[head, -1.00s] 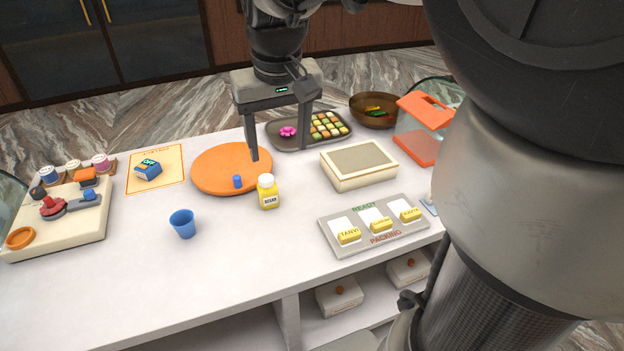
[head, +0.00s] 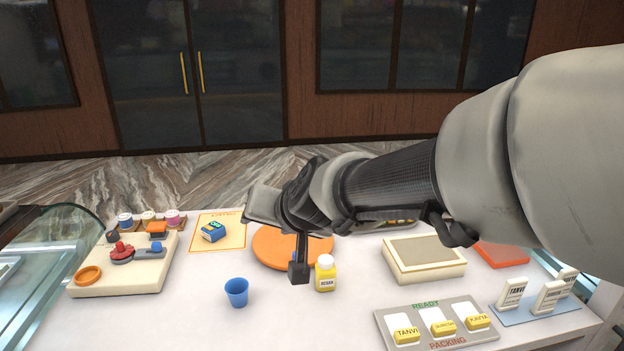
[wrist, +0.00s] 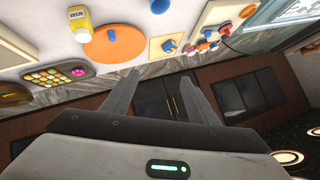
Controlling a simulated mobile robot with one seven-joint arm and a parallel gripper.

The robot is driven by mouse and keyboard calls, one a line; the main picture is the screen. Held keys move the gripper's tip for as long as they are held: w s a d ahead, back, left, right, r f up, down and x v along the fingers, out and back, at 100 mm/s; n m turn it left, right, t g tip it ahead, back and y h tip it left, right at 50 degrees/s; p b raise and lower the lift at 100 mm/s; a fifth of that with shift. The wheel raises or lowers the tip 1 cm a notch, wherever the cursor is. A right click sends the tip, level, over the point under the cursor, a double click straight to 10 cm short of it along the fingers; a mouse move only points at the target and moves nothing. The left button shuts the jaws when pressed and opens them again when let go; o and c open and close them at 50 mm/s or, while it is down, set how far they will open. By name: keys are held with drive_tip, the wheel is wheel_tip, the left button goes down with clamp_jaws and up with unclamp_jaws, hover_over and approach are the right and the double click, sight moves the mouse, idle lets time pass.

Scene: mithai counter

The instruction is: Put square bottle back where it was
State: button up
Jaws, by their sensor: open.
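A yellow bottle with a white cap and a label (head: 325,277) stands upright on the white counter, at the front right edge of the orange round board (head: 265,252). It also shows in the wrist view (wrist: 79,22), at the upper left. My gripper (head: 298,270) appears just left of the bottle in the head view, with one finger pointing down and the other not clearly seen. In the wrist view my gripper (wrist: 157,88) has its two fingers wide apart with nothing between them. A small blue piece (wrist: 112,34) sits on the orange board.
A blue cup (head: 236,292) stands at the front. A cream box (head: 424,278) and a grey packing tray (head: 385,318) lie to the right. A cream board with knobs (head: 90,272) is at the left. Counter between cup and tray is clear.

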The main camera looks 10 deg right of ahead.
drive_tip(key=w+a+f+m+t+h, duration=0.2)
drive_tip(key=w+f+m, duration=0.1)
drive_tip(key=w+f, duration=0.3)
drive_tip(key=m+g+h+b, duration=0.1)
drive_tip(key=m+h, duration=0.3)
drive_tip(key=h, duration=0.8)
approach(330, 257)
drive_tip(key=x, duration=1.3)
drive_tip(key=shift+a+f, duration=0.3)
drive_tip(key=shift+f, duration=0.1)
drive_tip(key=c, duration=1.3)
clamp_jaws()
drive_tip(key=shift+r, duration=0.15)
